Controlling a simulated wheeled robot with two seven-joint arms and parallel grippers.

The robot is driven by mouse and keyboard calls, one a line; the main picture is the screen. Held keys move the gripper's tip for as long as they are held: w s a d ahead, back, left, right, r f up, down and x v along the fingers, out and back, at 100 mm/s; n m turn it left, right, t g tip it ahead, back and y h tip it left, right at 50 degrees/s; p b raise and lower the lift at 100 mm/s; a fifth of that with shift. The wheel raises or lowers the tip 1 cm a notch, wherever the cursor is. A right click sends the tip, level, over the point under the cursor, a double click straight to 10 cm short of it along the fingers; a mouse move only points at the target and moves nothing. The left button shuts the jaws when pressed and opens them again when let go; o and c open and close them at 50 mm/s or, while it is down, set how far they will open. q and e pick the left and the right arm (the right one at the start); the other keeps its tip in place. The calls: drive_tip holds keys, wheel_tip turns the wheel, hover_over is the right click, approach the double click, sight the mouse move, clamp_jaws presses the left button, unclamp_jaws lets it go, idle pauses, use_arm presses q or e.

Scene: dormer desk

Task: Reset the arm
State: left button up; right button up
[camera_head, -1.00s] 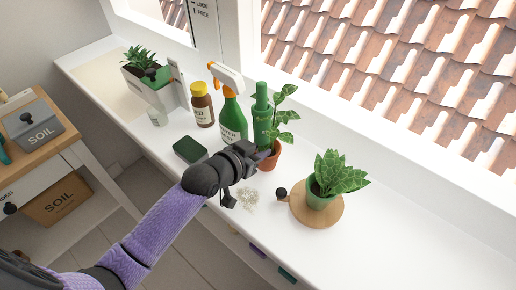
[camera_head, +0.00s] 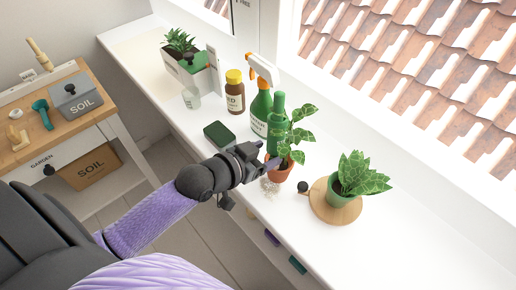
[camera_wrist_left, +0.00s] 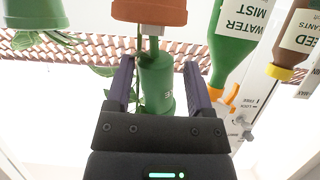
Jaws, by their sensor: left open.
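My left gripper (camera_head: 268,160) reaches in from the left over the front edge of the white sill, next to a small terracotta pot (camera_head: 279,168) with a leafy plant. In the left wrist view its two fingers (camera_wrist_left: 157,85) are spread apart and the view is upside down. A green bottle (camera_wrist_left: 156,82) shows between the fingers there, beyond them, with the terracotta pot (camera_wrist_left: 150,11) above it in the picture. I cannot tell any contact, and nothing appears gripped. My right gripper is not in view.
On the sill stand a green spray bottle (camera_head: 261,108), a brown bottle (camera_head: 235,97), a planter box (camera_head: 188,76), a dark green box (camera_head: 219,134) and a potted plant (camera_head: 354,180) on a round wooden board (camera_head: 333,211). A wooden bench (camera_head: 75,118) stands left. The sill's right end is clear.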

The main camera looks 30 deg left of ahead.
use_arm(q)
drive_tip(key=v, duration=0.2)
drive_tip(key=shift+s+a+r, duration=0.15)
drive_tip(key=shift+s, duration=0.15)
drive_tip(key=s+d+f+n+g+y, duration=0.1)
drive_tip(key=s+f+g+y, duration=0.15)
drive_tip(key=s+g, duration=0.4)
drive_tip(key=s+d+f+n+g+y, duration=0.1)
drive_tip(key=s+d+f+g+y, duration=0.15)
drive_tip(key=s, duration=0.75)
drive_tip(key=s+a+f+g, duration=0.1)
drive_tip(key=s+f+g, duration=0.15)
drive_tip(key=f, duration=1.75)
drive_tip(key=s+a+f, duration=0.3)
drive_tip(key=s+f, duration=0.5)
drive_tip(key=s, duration=0.5)
drive_tip(key=shift+f+m+g, duration=0.3)
drive_tip(key=shift+g, duration=0.05)
drive_tip(key=shift+a, duration=0.2)
